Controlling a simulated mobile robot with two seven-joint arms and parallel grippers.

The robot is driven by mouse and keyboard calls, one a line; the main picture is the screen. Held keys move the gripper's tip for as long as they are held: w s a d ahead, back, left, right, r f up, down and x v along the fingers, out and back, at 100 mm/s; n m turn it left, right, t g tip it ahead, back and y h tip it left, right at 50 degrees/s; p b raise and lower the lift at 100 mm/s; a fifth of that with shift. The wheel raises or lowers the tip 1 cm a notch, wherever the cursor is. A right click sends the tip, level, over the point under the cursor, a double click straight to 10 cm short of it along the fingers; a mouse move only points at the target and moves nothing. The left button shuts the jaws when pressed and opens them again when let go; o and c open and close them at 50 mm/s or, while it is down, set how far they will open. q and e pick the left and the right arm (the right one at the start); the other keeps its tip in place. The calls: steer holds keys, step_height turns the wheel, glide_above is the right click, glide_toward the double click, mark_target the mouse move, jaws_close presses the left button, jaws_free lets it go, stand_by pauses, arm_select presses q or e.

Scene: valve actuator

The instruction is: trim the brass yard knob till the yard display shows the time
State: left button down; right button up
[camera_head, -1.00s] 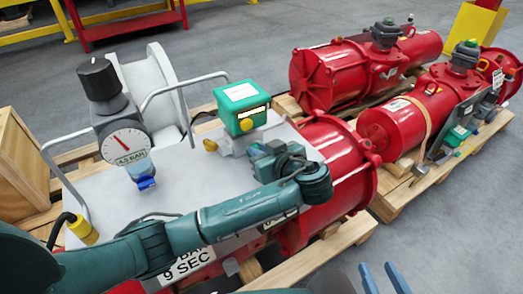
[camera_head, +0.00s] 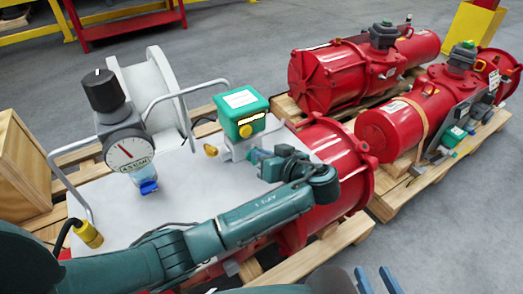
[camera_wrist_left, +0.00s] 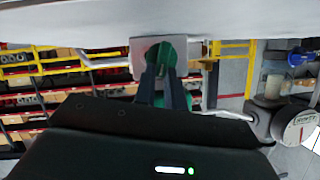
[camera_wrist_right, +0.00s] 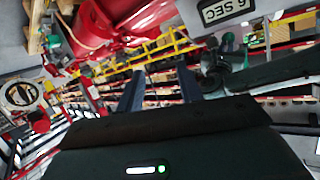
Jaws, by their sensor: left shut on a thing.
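The green box (camera_head: 242,112) sits on a pale grey block (camera_head: 232,150) on the white plate. A yellow display strip (camera_head: 258,115) and a brass-coloured round part (camera_head: 245,131) show on its side. A brass knob (camera_head: 210,150) sticks out from the block's left side. My left gripper (camera_head: 258,156) is at the block's right side, shut. In the left wrist view its fingers (camera_wrist_left: 165,72) meet the block's face (camera_wrist_left: 140,52); what they grip is hidden, apparently the yard knob. No display reading is legible. My right gripper (camera_head: 376,280) is open and empty; its fingers are apart (camera_wrist_right: 162,90).
A gauge (camera_head: 130,150) with a black knob (camera_head: 103,90) stands left of the block. Metal rails (camera_head: 180,95) border the plate. The red cylinder (camera_head: 335,155) lies close behind my left wrist. A SEC label (camera_wrist_right: 225,8) shows in the right wrist view.

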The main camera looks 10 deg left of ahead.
arm_select(q)
steer(key=shift+d+m+y, duration=0.1)
steer(key=shift+m+y, duration=0.2)
steer(key=shift+m, duration=0.2)
steer(key=shift+w+d+f+m+g+y+p, duration=0.2)
steer(key=shift+m+g+y+p, duration=0.1)
steer(key=shift+m+g+p, duration=0.25)
arm_select(e)
steer(key=shift+w+a, duration=0.4)
steer(key=shift+w, duration=0.1)
arm_select(q)
steer(key=shift+m, duration=0.25)
arm_select(e)
steer(key=shift+f+g, duration=0.15)
steer(key=shift+g, duration=0.15)
steer(key=shift+s, duration=0.1)
arm_select(q)
steer(key=c, duration=1.5)
jaws_free()
steer(key=shift+o, duration=0.2)
arm_select(e)
steer(key=shift+r, duration=0.2)
steer(key=shift+d, duration=0.1)
